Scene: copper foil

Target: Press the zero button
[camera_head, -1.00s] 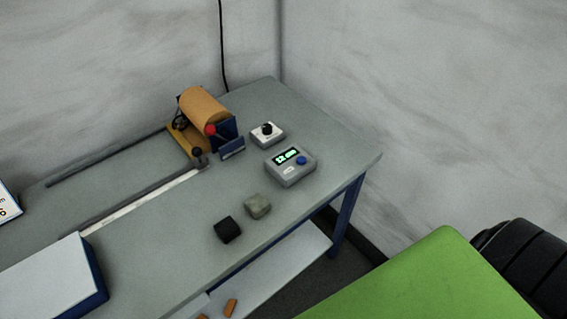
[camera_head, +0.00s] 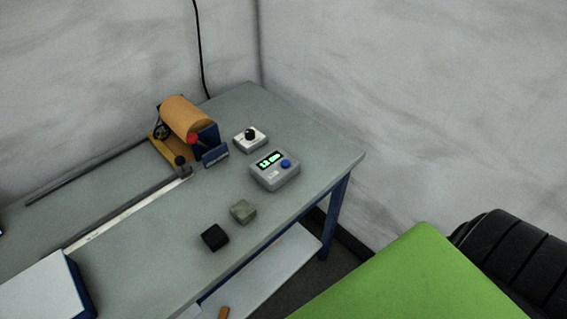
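A grey box with a lit green display (camera_head: 269,160) stands on the grey workbench (camera_head: 130,260), near its right end. A round blue button (camera_head: 286,163) sits on the box's top, to the right of the display. A small pale label lies below the display, too small to read. No gripper touches the box, and neither of my grippers is in view.
A white box with a black knob (camera_head: 250,136) stands just behind the grey box. A copper-coloured roll (camera_head: 187,116) on a stand is to the left. A black block (camera_head: 215,237) and a grey-green block (camera_head: 243,211) lie in front. A green surface (camera_head: 420,280) is at lower right.

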